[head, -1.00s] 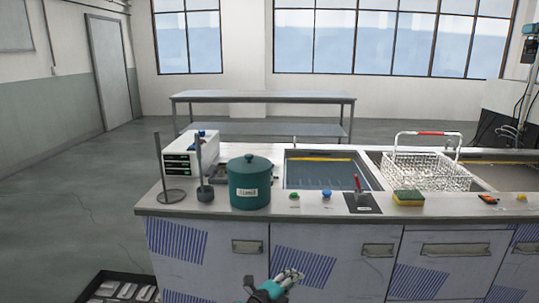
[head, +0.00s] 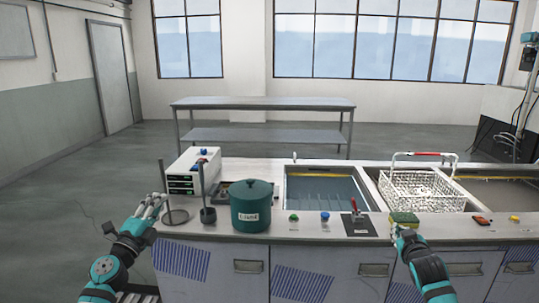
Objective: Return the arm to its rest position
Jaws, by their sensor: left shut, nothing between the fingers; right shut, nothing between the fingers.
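My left arm comes in at the lower left, and its gripper (head: 155,205) is shut and empty. It is at the counter's left front corner, beside the round base of a metal stand (head: 172,214) in the picture; whether they touch I cannot tell. My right arm comes in at the lower right. Its gripper (head: 396,226) is shut and empty at the counter's front edge, just in front of the yellow-green sponge (head: 404,218). Contact with the sponge cannot be told.
The counter (head: 345,237) carries a teal lidded pot (head: 251,208), a white control box (head: 193,172), a green button (head: 293,218) and a blue button (head: 325,216). A water-filled tank (head: 325,189) and a wire basket (head: 425,190) are behind. A bare table (head: 262,103) stands farther back.

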